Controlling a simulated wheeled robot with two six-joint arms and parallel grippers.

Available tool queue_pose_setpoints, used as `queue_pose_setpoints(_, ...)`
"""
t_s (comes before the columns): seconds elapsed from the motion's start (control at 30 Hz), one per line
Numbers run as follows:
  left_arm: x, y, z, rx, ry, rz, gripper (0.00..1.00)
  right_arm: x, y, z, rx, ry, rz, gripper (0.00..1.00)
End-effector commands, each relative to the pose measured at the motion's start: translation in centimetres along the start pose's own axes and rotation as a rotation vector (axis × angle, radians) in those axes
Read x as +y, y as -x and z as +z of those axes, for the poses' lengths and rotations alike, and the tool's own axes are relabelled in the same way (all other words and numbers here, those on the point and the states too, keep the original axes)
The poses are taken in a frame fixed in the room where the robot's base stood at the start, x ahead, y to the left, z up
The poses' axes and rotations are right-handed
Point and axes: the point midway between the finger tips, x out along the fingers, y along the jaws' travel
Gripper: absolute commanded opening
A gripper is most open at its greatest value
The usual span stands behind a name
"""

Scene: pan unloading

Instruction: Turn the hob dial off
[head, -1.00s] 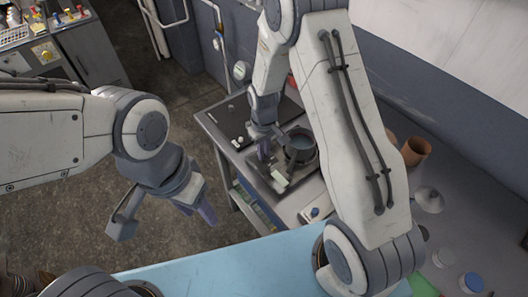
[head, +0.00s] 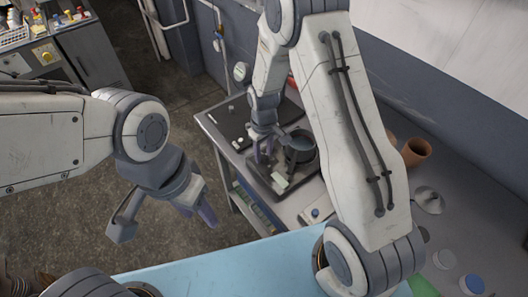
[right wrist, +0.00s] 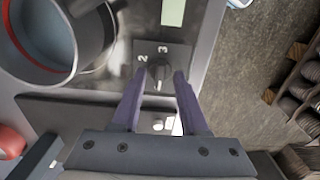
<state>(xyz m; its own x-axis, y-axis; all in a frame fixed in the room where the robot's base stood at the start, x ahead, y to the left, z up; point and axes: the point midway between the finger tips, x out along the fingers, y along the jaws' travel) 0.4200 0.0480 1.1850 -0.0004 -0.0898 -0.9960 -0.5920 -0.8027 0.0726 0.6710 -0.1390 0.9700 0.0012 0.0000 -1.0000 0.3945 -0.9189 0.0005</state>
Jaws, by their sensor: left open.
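The hob dial (right wrist: 160,74) is a small dark knob on a grey plate with the numbers 2 and 3 beside it, in the right wrist view. My right gripper (right wrist: 159,76) is open, with one purple finger on each side of the dial and a small gap showing on both sides. In the head view my right gripper (head: 264,150) is over the near left part of the hob (head: 262,186), and the dial cannot be made out there. My left gripper (head: 196,210) is open and empty above the floor, left of the table.
A dark pan (right wrist: 82,50) with a red ring inside stands on the hob beside the dial; it shows in the head view too (head: 303,155). A terracotta pot (head: 416,152) and a grey funnel-like piece (head: 429,199) stand to the right.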

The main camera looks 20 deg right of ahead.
Motion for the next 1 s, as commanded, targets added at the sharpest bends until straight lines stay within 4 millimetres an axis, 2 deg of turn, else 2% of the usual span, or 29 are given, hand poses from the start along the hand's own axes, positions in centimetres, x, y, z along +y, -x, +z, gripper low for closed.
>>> queue_pose_setpoints(0.17, 0.0, -0.2, 0.0, 0.000, 0.000, 0.000, 0.50, 0.0, 0.3, 0.0, 0.000, -0.001, 0.000, 0.44)
queue_pose_setpoints(0.27, 0.0, -0.5, 0.0, 0.000, 0.000, 0.000, 0.50, 0.0, 1.4, -0.1, 0.004, -0.001, 0.001, 0.44)
queue_pose_setpoints(0.7, -0.2, -2.2, 0.1, 0.000, -0.001, 0.000, 0.50, 0.1, 9.2, -0.1, 0.004, 0.000, 0.001, 0.44)
queue_pose_setpoints(0.83, -0.2, -2.3, 0.1, 0.000, -0.001, 0.000, 0.50, 0.0, 10.2, 0.0, 0.001, 0.000, 0.000, 0.44)
queue_pose_setpoints(1.0, -0.2, -2.3, 0.1, 0.000, -0.001, 0.000, 0.50, 0.0, 10.5, 0.0, 0.000, 0.000, 0.000, 0.44)
